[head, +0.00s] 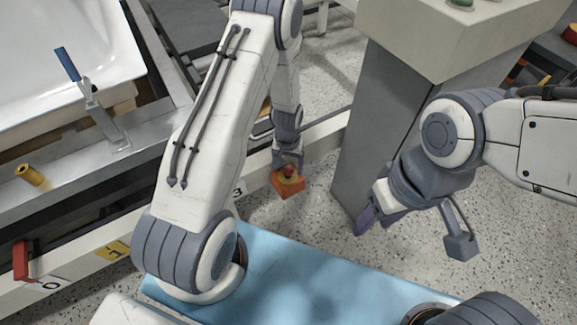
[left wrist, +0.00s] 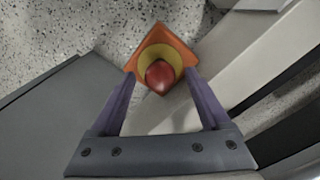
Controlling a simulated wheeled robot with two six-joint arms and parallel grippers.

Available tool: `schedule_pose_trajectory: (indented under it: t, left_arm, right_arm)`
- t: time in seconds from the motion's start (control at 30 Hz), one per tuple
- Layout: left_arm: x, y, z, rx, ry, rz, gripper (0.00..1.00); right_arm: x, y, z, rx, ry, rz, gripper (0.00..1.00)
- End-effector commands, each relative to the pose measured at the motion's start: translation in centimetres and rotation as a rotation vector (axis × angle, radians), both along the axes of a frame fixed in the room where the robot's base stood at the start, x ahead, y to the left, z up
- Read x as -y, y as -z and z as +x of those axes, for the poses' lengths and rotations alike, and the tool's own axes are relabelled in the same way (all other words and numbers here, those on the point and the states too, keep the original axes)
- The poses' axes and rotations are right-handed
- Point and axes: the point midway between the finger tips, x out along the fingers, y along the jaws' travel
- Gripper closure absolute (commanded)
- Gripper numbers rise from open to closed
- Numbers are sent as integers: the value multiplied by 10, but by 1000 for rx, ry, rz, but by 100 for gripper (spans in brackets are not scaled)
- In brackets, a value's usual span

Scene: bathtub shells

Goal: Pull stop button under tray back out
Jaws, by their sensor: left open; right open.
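The stop button (head: 288,171) is a red knob on a yellow ring, set on an orange box (head: 289,187) beside the pale frame rail. In the left wrist view the red knob (left wrist: 160,77) lies just beyond and between the fingertips, with the yellow ring and orange box around it. My left gripper (head: 287,160) is open over the button; its fingers (left wrist: 158,78) stand on either side of the knob. In the head view the gripper partly hides the knob. My right gripper (head: 372,216) hangs open and empty over the floor near the grey pedestal.
A grey pedestal (head: 378,130) with a cream top (head: 430,40) stands right of the button. A white tub shell (head: 60,60) lies at the upper left, beside a blue-handled clamp (head: 80,75). A pale rail (head: 245,180) runs close by the button. Speckled floor is clear around it.

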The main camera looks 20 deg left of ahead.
Motion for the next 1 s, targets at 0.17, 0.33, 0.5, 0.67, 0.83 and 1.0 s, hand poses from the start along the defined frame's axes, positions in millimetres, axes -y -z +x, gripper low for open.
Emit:
schedule_pose_trajectory:
  t: [0.17,0.33,0.5,0.67,0.83,1.0]
  left_arm:
    - [0,-13,0,1,0,0,20]
    - [0,-31,0,0,0,0,20]
    - [0,-48,0,0,0,0,20]
    - [0,-61,0,-1,0,0,20]
    - [0,-60,0,-1,0,0,20]
    - [0,-60,0,0,0,0,20]
  right_arm:
    - [0,-12,0,0,0,0,50]
    - [0,-30,0,0,0,0,50]
    - [0,-46,0,0,0,0,50]
    - [0,-58,0,0,0,0,50]
    - [0,-56,0,0,0,0,50]
    - [0,-56,0,0,0,0,50]
